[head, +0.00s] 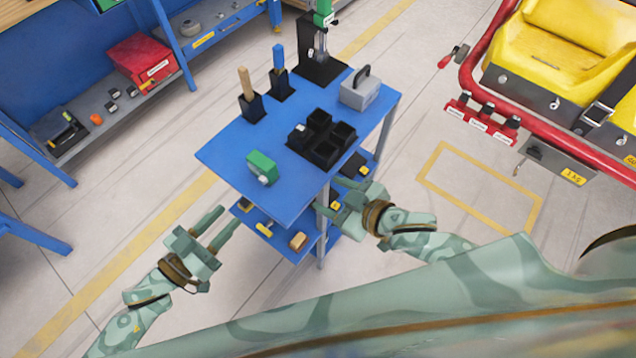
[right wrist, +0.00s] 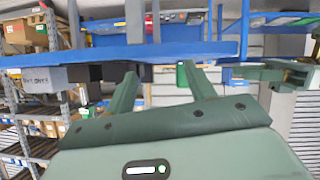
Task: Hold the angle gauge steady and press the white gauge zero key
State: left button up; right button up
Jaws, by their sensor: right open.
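A small green box, which looks like the angle gauge (head: 262,166), sits near the front left of the blue cart top (head: 225,157). It has a pale face on its near side; the white zero key is too small to tell apart. My left gripper (head: 226,217) is open and empty, in front of the cart's left front edge and apart from the gauge. My right gripper (head: 330,196) is open at the cart's right front edge, also apart from the gauge. In the right wrist view its two fingers (right wrist: 160,72) stand apart with nothing between them, near the blue cart edge.
On the cart top stand black bins (head: 322,138), a grey box with a handle (head: 360,90), two upright handles in black holders and a green-topped stand (head: 322,62). Tools lie on the lower shelf. A red-railed yellow seat car (head: 545,60) stands at right.

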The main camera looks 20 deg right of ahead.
jog(key=y, duration=0.2)
send_near(263, 162)
jog(key=v, duration=0.6)
jog(key=shift+m+t, duration=0.3)
jog(key=shift+m, duration=0.4)
jog(key=x, duration=1.7)
jog(key=shift+s+f, duration=0.25)
jog(key=shift+f, duration=0.05)
jog(key=shift+c, duration=0.3)
